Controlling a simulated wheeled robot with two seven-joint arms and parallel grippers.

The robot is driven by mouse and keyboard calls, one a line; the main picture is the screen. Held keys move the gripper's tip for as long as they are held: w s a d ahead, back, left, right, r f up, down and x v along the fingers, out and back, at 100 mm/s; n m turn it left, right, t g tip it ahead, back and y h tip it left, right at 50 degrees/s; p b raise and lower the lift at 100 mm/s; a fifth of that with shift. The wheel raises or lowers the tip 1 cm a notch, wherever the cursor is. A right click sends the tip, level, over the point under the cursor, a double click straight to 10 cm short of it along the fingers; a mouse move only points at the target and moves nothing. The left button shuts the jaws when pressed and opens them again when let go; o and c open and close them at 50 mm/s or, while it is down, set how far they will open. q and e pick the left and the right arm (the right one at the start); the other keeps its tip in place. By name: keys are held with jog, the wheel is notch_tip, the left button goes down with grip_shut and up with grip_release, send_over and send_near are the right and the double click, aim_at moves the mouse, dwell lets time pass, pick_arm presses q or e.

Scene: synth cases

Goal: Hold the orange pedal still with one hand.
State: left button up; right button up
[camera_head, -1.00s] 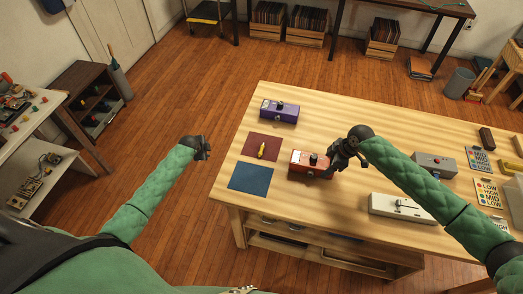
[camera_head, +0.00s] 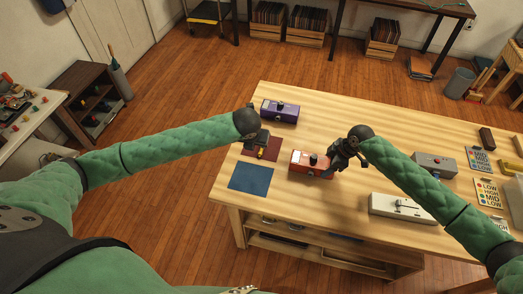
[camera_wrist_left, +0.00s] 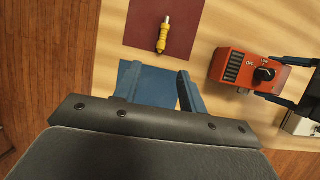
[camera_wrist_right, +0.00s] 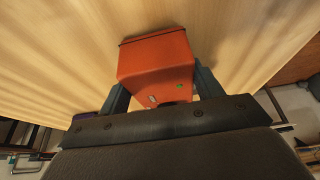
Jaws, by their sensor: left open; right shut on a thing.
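The orange pedal (camera_head: 302,165) stands on the wooden table, its black knob on top. My right gripper (camera_head: 329,171) is shut on its right end. In the right wrist view the pedal (camera_wrist_right: 155,62) sits between the two fingers (camera_wrist_right: 163,92). The left wrist view shows the pedal (camera_wrist_left: 228,84) at the right, with dark right-gripper fingers at its side. My left gripper (camera_head: 260,143) is open and empty above the dark red mat (camera_head: 275,156), left of the pedal. In its wrist view its fingers (camera_wrist_left: 157,86) show over the blue mat (camera_wrist_left: 150,78).
A yellow plug (camera_wrist_left: 162,40) lies on the dark red mat. A purple pedal (camera_head: 270,115) stands behind. A white pedal (camera_head: 402,207) and a grey pedal (camera_head: 428,161) stand to the right, near printed cards (camera_head: 488,191). Bare table lies in front of the orange pedal.

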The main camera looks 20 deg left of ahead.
aim_at(260, 154)
pick_arm(q)
jog(key=x, duration=1.1)
jog(key=shift+s+d+f, duration=0.1)
jog(key=shift+d+f, duration=0.15)
jog(key=shift+f, duration=0.2)
grip_shut()
